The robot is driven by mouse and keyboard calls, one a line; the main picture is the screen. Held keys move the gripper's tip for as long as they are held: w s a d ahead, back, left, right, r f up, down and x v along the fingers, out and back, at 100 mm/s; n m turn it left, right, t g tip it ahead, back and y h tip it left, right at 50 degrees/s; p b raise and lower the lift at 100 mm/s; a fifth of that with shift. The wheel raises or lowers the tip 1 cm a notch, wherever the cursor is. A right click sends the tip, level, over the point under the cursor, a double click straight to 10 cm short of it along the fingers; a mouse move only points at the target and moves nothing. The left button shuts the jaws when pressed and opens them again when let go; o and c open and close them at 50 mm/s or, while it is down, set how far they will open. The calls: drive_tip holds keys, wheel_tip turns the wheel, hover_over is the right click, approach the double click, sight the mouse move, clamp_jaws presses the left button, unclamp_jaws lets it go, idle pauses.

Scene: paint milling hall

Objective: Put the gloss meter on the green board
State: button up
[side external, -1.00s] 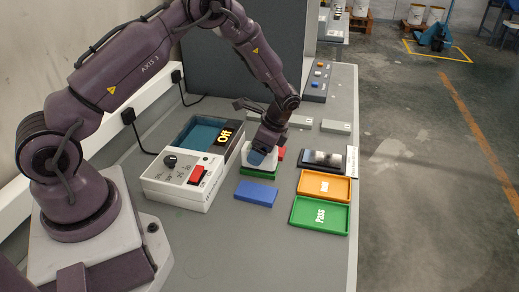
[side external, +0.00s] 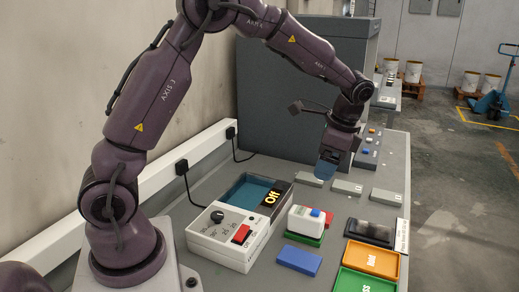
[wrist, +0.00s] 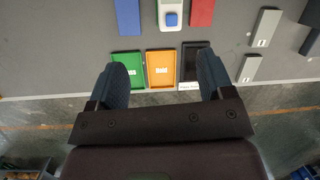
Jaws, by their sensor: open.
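The gloss meter (side external: 300,219) is a small white block with a blue button on top. It sits upright on the green board (side external: 304,240), which shows as a green edge beneath it.
A blue board (side external: 299,261) lies in front, and a red board (side external: 329,219) is partly hidden behind the meter. To the right are a green tray (wrist: 126,70), an orange tray (wrist: 160,67) and a dark panel (side external: 370,232). A white control box (side external: 229,237) stands left.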

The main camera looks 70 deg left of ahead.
drive_tip(key=s+d+r+n+t+h, duration=0.1)
drive_tip(key=s+d+r+n+t, duration=0.3)
drive_tip(key=s+r, duration=0.7)
drive_tip(key=s+d+n+t+h, duration=0.1)
drive_tip(key=s+d+n+t, duration=0.1)
drive_tip(key=s, duration=0.8)
drive_tip(key=shift+s+d+n+t+h, duration=0.25)
drive_tip(key=shift+s+n+t+h, duration=0.05)
drive_tip(key=shift+n+t, duration=0.3)
